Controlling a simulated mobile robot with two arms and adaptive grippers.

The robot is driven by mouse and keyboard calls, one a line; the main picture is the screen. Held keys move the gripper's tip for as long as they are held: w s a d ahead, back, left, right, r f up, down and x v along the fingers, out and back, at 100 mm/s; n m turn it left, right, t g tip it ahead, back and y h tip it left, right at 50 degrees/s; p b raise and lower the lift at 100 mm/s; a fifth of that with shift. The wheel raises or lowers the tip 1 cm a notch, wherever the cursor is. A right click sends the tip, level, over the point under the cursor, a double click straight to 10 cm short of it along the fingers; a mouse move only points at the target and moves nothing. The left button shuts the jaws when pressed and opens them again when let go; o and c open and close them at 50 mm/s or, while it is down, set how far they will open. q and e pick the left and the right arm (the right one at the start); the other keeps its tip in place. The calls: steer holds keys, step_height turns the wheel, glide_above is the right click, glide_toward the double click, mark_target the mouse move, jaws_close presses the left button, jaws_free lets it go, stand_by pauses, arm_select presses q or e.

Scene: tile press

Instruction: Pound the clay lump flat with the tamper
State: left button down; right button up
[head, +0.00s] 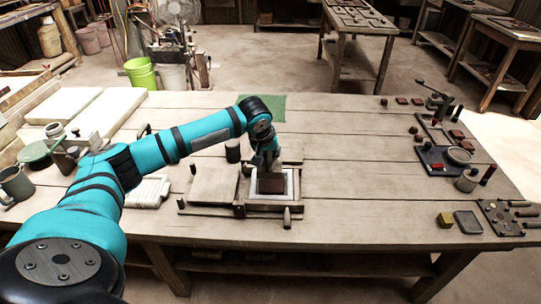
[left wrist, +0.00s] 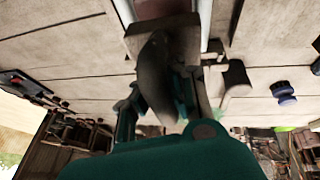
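My left gripper (head: 265,158) points down over the white-edged frame (head: 293,188) of the press on the table's near side. It appears closed on the tamper's upper part; its block-like head (left wrist: 186,38) shows beyond the fingers in the left wrist view. A dark brown block (head: 272,184) shows inside the frame just below the gripper; I cannot tell in the head view where tamper ends and clay begins. A reddish-brown patch, likely the clay lump (left wrist: 160,8), shows past the tamper in the left wrist view, partly hidden by it. My right gripper is out of view.
A flat wooden board (head: 213,185) lies left of the frame, and a press handle (head: 287,217) sticks out in front. A dark cylinder (head: 233,151) stands close behind. Tools and small blocks fill the table's right end; the table between is clear.

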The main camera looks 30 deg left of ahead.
arm_select(q)
step_height(320, 180, down, 6)
steer(key=b, duration=0.3)
steer(key=shift+r+b, duration=0.15)
steer(key=shift+b, duration=0.25)
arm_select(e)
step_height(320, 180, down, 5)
arm_select(q)
steer(key=shift+r+p, duration=0.55)
steer(key=shift+p, duration=0.05)
step_height(320, 180, up, 5)
steer(key=p, duration=0.3)
steer(key=shift+r, duration=0.25)
steer(key=shift+f, duration=0.2)
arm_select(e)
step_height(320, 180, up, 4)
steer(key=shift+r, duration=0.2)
arm_select(q)
steer(key=shift+w+d+f, duration=0.1)
steer(key=shift+w+d, duration=0.1)
steer(key=shift+d, duration=0.2)
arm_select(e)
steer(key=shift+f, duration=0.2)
